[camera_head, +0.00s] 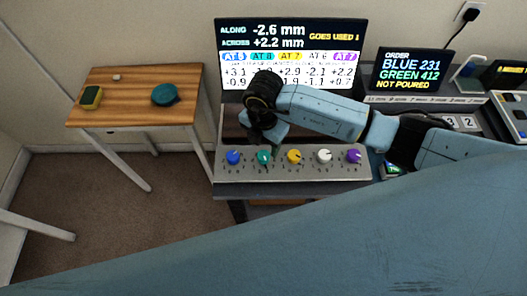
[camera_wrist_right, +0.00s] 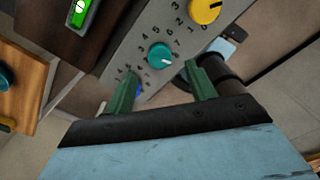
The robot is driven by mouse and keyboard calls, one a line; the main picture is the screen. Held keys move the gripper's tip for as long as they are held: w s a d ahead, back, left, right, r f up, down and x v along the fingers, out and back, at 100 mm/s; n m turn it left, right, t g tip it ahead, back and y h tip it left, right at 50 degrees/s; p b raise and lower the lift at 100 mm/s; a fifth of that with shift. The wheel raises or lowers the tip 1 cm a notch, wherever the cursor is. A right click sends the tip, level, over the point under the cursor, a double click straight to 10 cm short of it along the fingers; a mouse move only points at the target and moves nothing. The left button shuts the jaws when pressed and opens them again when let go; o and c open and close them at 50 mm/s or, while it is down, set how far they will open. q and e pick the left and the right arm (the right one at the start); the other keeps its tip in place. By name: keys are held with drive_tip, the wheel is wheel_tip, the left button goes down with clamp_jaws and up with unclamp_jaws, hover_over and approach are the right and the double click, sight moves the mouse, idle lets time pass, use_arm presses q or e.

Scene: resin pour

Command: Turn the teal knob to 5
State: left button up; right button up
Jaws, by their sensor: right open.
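The teal knob (camera_head: 264,157) is second from the left on the grey panel (camera_head: 340,174). In the right wrist view the teal knob (camera_wrist_right: 159,55) lies just beyond the fingertips, near the middle of the gap, with printed numbers around it. Its pale pointer mark is too small to read against a number. My right gripper (camera_wrist_right: 161,68) is open and empty, its green fingers apart. In the head view my right gripper (camera_head: 270,135) hangs over the panel near the teal knob, partly hiding the screen's lower edge. My left gripper is not in view.
A blue knob (camera_head: 233,157) and a yellow knob (camera_head: 294,156) flank the teal one; white (camera_head: 324,155) and purple (camera_head: 354,156) knobs follow. The screen (camera_head: 290,35) reads along -2.6 mm, across +2.2 mm. A wooden table (camera_head: 130,107) stands at left.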

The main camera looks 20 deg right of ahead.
sight(263, 155)
wheel_tip(263, 155, down, 6)
drive_tip(key=shift+c, duration=0.5)
drive_tip(key=c, duration=0.9)
drive_tip(key=shift+n, duration=0.3)
